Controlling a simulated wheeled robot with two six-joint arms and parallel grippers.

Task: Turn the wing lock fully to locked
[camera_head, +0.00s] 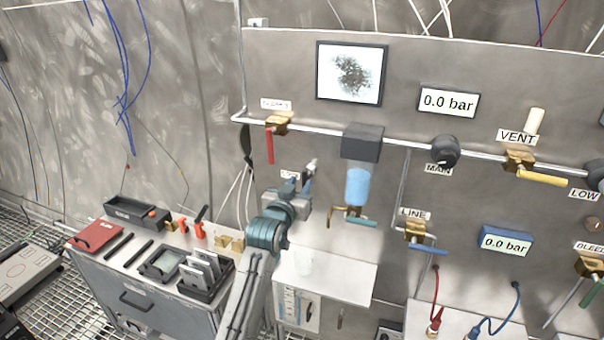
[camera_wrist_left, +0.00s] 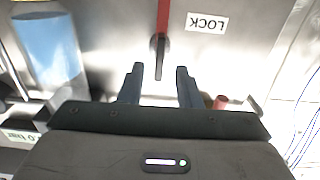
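The wing lock (camera_wrist_left: 159,57) shows in the left wrist view as a dark, narrow wing on a round base, upright in that picture. A red strip (camera_wrist_left: 163,15) runs in line with it; I cannot tell whether it is part of the lock. The upside-down LOCK label (camera_wrist_left: 207,23) is beside it. My left gripper (camera_wrist_left: 159,80) is open, its fingers on either side of the wing's end with gaps showing. In the head view my left gripper (camera_head: 307,183) is at the steel panel and hides the lock. My right gripper is in neither view.
A blue-filled cylinder (camera_head: 358,186) under a dark block is close right of the gripper. A red valve handle (camera_head: 270,146) hangs to its upper left, and a teal-handled tap (camera_head: 360,221) sits lower right. A cabinet (camera_head: 150,299) with trays and tools stands lower left.

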